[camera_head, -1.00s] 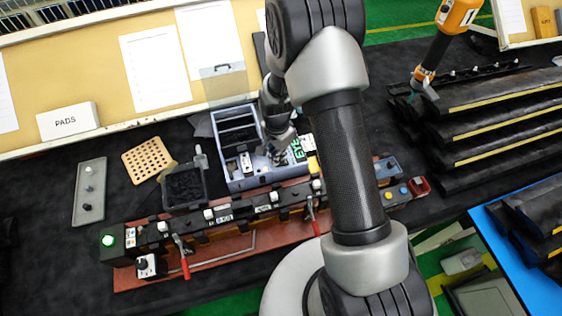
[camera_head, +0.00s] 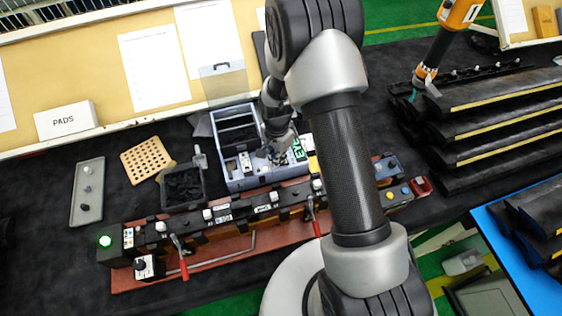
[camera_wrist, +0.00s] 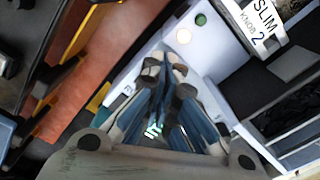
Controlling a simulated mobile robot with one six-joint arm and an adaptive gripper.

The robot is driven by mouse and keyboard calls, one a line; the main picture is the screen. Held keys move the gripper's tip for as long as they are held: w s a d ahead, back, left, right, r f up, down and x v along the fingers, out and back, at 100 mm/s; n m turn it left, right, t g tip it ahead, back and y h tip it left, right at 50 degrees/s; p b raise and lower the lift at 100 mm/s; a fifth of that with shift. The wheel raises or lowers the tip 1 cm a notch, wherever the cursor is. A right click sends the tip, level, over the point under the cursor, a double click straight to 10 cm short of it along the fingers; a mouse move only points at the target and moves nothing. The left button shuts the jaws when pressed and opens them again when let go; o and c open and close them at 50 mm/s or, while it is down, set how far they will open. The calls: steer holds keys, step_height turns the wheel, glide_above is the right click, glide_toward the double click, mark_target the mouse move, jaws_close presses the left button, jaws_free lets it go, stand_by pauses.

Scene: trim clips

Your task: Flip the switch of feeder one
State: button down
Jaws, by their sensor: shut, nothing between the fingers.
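My gripper (camera_head: 279,154) is shut and empty, over the right part of a grey compartment box (camera_head: 228,111). In the wrist view my gripper (camera_wrist: 166,72) points at the box's pale panel (camera_wrist: 212,50). A small round grey piece (camera_wrist: 183,36) on the panel, perhaps a switch, lies just past the fingertips. A round green light or button (camera_wrist: 200,19) is beside it. I cannot tell whether the fingers touch the panel. A white label (camera_wrist: 262,30) reads "SLIM KNOB 2". I see no marking for feeder one, and part of the panel is hidden by my fingers.
A red-brown fixture (camera_head: 215,255) with red-handled clamps lies in front of the box. A lit green lamp (camera_head: 106,241) is at its left end. A black bin (camera_head: 184,187) and a perforated tan board (camera_head: 147,160) stand to the left. Dark rails (camera_head: 490,125) lie at right.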

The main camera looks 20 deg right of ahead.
steer(key=shift+f, duration=0.3)
steer(key=shift+r, duration=0.1)
steer(key=shift+r+p, duration=1.95)
steer(key=shift+r, duration=1.55)
steer(key=shift+f, duration=0.1)
